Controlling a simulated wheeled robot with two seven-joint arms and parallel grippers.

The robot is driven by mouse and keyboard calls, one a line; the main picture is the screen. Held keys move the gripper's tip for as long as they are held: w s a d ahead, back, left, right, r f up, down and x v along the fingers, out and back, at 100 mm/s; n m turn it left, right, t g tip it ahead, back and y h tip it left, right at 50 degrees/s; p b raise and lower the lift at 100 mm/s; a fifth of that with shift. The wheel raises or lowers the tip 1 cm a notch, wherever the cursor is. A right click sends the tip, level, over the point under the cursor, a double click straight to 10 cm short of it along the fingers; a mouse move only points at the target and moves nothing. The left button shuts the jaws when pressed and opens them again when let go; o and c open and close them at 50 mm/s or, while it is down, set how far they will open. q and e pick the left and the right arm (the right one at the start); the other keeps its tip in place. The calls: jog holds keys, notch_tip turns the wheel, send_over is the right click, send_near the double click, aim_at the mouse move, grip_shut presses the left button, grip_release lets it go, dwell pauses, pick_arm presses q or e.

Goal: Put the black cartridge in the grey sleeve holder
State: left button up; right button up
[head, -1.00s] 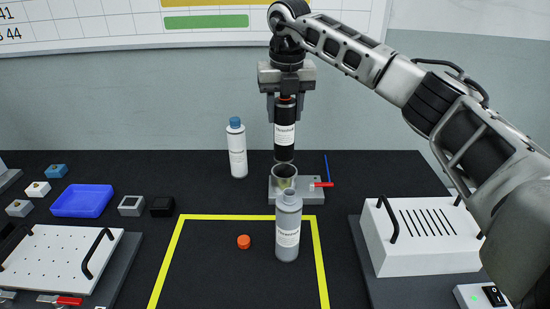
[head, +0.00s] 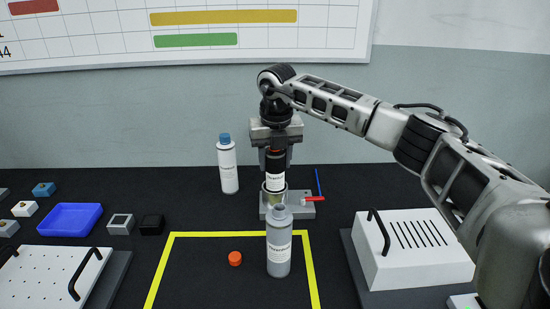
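The black cartridge (head: 275,165) with a white label hangs upright under my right gripper (head: 275,153), whose fingers are shut on its upper part. The cartridge's lower end is at the mouth of the round sleeve of the grey sleeve holder (head: 299,210). It looks partly inside, but the grey bottle in front hides the lower part of the sleeve. The holder has a red-handled clamp (head: 314,199) at its right. My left gripper is not in view.
A grey bottle (head: 279,248) stands in front of the holder, inside the yellow outline. A white bottle with blue cap (head: 228,170) stands left behind. An orange cap (head: 235,258) lies left of the grey bottle. A white slotted box (head: 420,265) is at right, a blue tray (head: 70,219) at left.

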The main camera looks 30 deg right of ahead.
jog(key=o, duration=0.4)
jog(key=r, duration=0.4)
jog(key=s+r, duration=0.1)
jog(key=r, duration=0.7)
jog(key=shift+s+a+r+p, duration=0.15)
jog(key=shift+a+p, duration=0.2)
